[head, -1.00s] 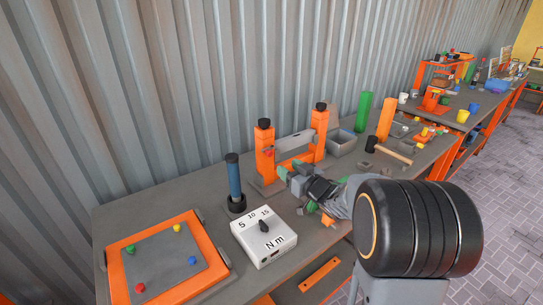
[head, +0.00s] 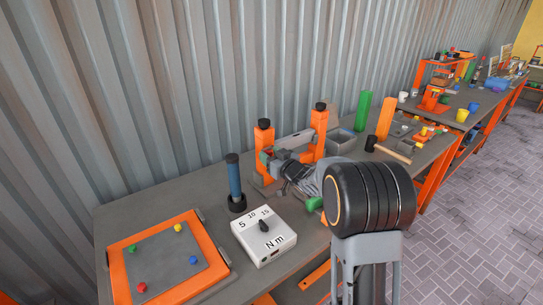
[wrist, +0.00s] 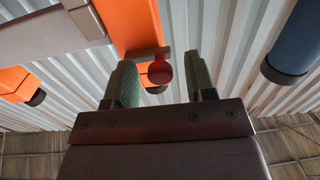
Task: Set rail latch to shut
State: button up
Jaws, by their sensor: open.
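The rail latch is a grey bar (head: 297,138) between two orange posts, the left post (head: 264,137) and the right post (head: 319,124), both black-capped. In the wrist view a red knob (wrist: 161,72) shows in front of an orange post (wrist: 128,22), with the grey bar (wrist: 50,25) to the left. My gripper (wrist: 161,80) is open, with one green-padded finger on each side of the knob. I cannot tell whether either finger touches it. In the head view my gripper (head: 272,158) is at the left post, and the knob is hidden.
A blue cylinder (head: 234,180) stands left of the posts; it also shows in the wrist view (wrist: 293,45). A white torque dial box (head: 265,238) and an orange-framed board (head: 210,270) lie nearer. A grey bin (head: 341,141) stands right of the posts.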

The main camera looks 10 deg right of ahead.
jog(key=shift+c, duration=0.5)
grip_shut()
jog(key=d, duration=0.1)
jog(key=w+d, duration=0.1)
jog(key=d, duration=0.1)
jog(key=shift+w, duration=0.1)
grip_release()
jog(key=shift+d, duration=0.2)
jog(key=shift+o, duration=0.5)
jog(key=shift+a, duration=0.1)
